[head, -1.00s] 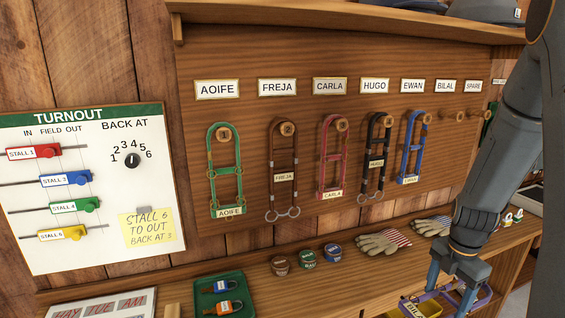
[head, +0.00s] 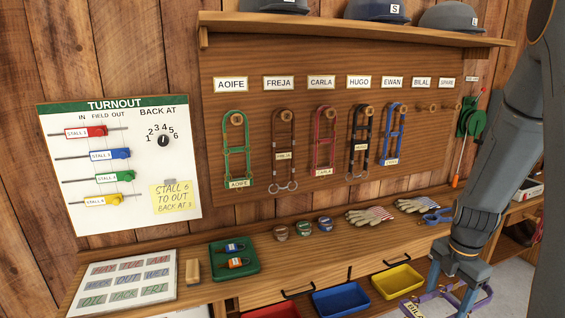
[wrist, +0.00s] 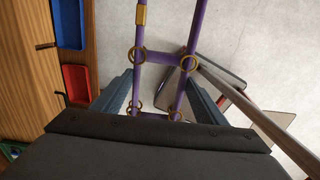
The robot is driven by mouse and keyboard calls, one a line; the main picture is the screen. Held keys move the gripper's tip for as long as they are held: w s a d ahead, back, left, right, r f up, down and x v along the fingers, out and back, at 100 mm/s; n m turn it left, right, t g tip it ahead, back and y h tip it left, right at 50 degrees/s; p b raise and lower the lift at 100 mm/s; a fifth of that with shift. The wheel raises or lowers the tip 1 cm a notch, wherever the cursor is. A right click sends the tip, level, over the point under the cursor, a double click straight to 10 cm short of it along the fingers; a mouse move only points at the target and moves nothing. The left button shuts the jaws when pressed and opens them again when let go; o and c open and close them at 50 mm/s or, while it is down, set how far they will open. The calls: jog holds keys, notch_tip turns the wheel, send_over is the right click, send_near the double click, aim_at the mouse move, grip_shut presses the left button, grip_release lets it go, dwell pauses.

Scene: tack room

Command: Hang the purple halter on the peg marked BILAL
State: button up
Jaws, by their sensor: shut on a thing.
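My gripper (head: 459,281) is at the lower right of the head view, in front of the bench. It is shut on the purple halter (head: 440,300), which hangs low and is partly cut off by the frame's bottom edge. Its tag reads "BIL", the rest being cut off. In the wrist view the purple straps (wrist: 139,70) with brass rings lie between my fingers. The BILAL sign (head: 421,83) is on the wooden board, and the peg (head: 432,108) under it is bare. The gripper is well below and right of that peg.
Green, brown, red, black and blue halters hang to the left, the blue halter (head: 393,133) closest to the BILAL peg. The SPARE peg (head: 457,106) is bare on its right. A shelf (head: 340,28) with helmets juts out above. Gloves (head: 369,216) lie on the bench.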

aim_at(434, 296)
jog(key=shift+a+m, duration=0.15)
jog(key=shift+m, duration=0.15)
jog(key=shift+w+a+f+m, duration=0.25)
jog(key=shift+w+a+m, duration=0.1)
jog(key=shift+a+m, duration=0.15)
jog(key=shift+w+a+f+m, duration=0.25)
jog(key=shift+w+a+m, duration=0.15)
jog(key=shift+a, duration=0.2)
jog(key=w+a+f+m, duration=0.1)
jog(key=a+f+m, duration=0.3)
jog(key=a+m, duration=0.5)
jog(key=w+a+f+m, duration=0.2)
jog(key=a+f+m, duration=0.1)
jog(key=a+m, duration=0.7)
jog(key=shift+a+f, duration=0.25)
jog(key=shift+f, duration=0.15)
